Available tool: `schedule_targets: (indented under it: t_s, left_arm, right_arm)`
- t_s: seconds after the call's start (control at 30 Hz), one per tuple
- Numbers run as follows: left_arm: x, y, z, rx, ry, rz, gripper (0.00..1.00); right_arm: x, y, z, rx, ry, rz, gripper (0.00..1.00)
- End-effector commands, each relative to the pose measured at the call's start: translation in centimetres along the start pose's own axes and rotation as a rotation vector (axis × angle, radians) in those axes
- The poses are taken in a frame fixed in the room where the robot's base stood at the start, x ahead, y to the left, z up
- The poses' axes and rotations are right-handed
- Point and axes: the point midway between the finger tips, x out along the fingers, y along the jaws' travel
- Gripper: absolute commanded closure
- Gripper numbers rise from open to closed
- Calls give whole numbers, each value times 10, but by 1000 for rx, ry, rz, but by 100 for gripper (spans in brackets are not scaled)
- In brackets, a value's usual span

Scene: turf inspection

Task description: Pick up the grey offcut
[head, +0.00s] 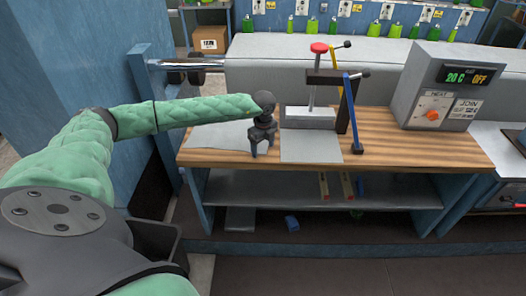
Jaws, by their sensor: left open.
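A flat grey piece (240,218), which looks like the grey offcut, lies low under the workbench at the left, below the shelf. It is small and dim in this view. My left gripper (261,156) is open and points down over the bench top, between two grey sheets. Nothing shows between its fingers. It is well above the grey piece, with the bench top and the shelf between them. My right gripper is not in view.
The wooden workbench (400,150) carries a press with a red knob (319,48), a grey sheet (312,148) and a control box (435,85). A lower shelf (390,190) spans beneath. A small blue piece (291,223) lies right of the grey piece.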

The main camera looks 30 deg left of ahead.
Motion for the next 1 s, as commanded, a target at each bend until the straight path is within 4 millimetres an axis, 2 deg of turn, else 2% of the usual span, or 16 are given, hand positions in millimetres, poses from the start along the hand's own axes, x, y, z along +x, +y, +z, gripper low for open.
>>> schedule_targets:
  t_s: [0.07,0.7,1.0]
  left_arm:
    - [1,0,0,0,0,1,38]
    - [1,1,0,0,0,2,100]
    - [-1,1,0,0,0,2,100]
  right_arm:
    - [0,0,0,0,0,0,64]
    - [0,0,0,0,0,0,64]
    - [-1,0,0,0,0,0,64]
